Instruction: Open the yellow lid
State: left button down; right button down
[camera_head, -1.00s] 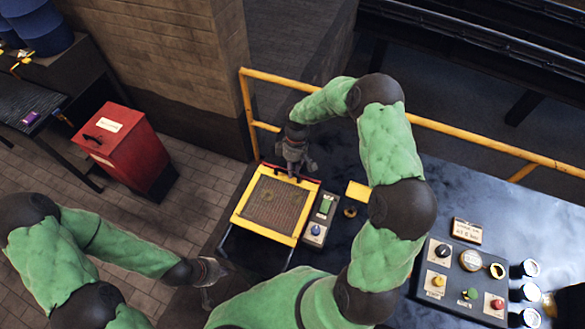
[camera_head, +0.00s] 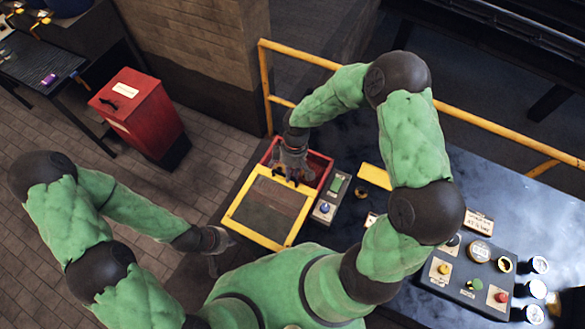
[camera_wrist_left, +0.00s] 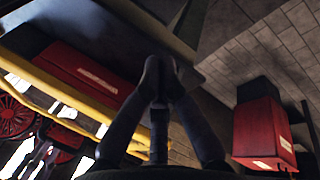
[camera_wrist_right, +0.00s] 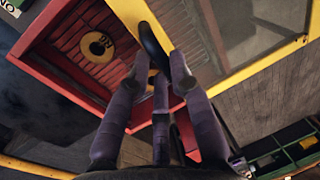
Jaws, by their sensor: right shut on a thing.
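The yellow lid (camera_head: 245,232) is a yellow frame around a see-through panel, on a red box (camera_head: 318,166). The box's back part is uncovered and shows a red interior. My right gripper (camera_head: 291,176) is at the lid's back edge. In the right wrist view my right gripper (camera_wrist_right: 164,66) is shut on the lid's black handle (camera_wrist_right: 152,42), beside the yellow frame (camera_wrist_right: 220,72). A round yellow tag (camera_wrist_right: 97,46) lies on red slats inside the box. My left gripper (camera_head: 214,262) hangs left of the lid, empty, its fingertips together in the left wrist view (camera_wrist_left: 161,72).
A small panel with a green and a blue button (camera_head: 329,200) stands right of the box. A larger button panel (camera_head: 466,275) and several dark cylinders (camera_head: 534,265) are further right. A yellow rail (camera_head: 480,130) runs behind. A red bin (camera_head: 138,108) stands on the floor at left.

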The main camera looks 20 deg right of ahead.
jog(key=c, duration=1.1)
grip_release()
jog(key=shift+w, duration=0.1)
jog(key=shift+r, duration=0.1)
notch_tip(320, 180, up, 12)
jog(key=w+d, duration=0.1)
jog(key=shift+w+d+f, duration=0.2)
jog(key=shift+w+d, duration=0.05)
jog(key=shift+d, duration=0.1)
